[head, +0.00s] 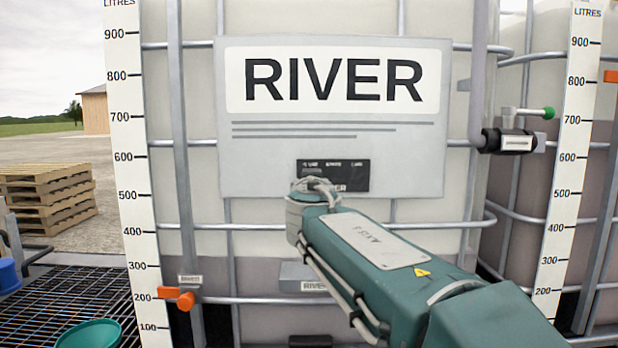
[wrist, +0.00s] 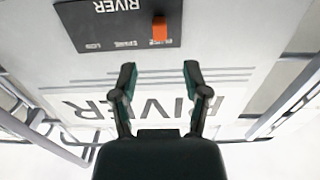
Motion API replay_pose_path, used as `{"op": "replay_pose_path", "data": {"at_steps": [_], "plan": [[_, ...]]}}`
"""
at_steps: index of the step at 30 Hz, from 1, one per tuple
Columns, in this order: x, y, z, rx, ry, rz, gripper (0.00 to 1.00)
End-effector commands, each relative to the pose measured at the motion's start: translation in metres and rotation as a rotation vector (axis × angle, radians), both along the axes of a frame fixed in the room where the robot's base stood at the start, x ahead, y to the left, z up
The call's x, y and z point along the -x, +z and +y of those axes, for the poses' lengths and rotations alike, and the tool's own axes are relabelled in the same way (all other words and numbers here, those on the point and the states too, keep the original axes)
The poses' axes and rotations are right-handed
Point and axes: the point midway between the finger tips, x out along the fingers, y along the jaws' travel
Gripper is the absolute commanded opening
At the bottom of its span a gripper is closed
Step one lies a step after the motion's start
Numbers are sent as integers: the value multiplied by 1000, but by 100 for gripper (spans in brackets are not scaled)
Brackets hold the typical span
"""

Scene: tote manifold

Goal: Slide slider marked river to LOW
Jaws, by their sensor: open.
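The dark slider panel marked RIVER (head: 362,175) is on the grey sign plate of the tank; my arm's end hides part of it. It appears upside down in the wrist view (wrist: 85,20). Its orange slider knob (wrist: 160,29) is at the end opposite the LOW label, by a label I cannot read fully; SPARE is between. In the head view I cannot make out the knob. My gripper (wrist: 159,72) is open and empty in the wrist view. Its fingertips show apart from the knob, on the large-lettering side of the panel. The head view does not show the fingers clearly.
The sign plate (head: 400,150) is fixed to a caged tank with metal bars. An orange-handled tap (head: 183,298) is at lower left, and a green-tipped valve lever (head: 535,113) at right. Pallets (head: 48,195) and a teal bowl (head: 90,335) are at left.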

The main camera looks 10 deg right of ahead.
Motion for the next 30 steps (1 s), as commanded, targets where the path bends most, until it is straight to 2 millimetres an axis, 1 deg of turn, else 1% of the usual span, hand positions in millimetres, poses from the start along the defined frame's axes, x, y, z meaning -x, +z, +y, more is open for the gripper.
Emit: {"op": "replay_pose_path", "data": {"at_steps": [1,6,12,17,24,25,26,27,28,29,30], "plan": [[-10,-1,-2,1,-2,1,60],[-39,-1,-7,0,-1,1,60],[-64,-1,-13,0,-2,1,60],[-72,0,-14,1,-1,0,60],[-72,0,-14,1,0,0,60],[-72,0,-14,1,0,0,51],[-72,0,-14,1,0,0,38],[-72,0,-14,1,0,0,20],[-72,0,-14,1,0,0,6],[-72,0,-14,1,-1,0,0],[-72,0,-14,1,0,0,0]]}}
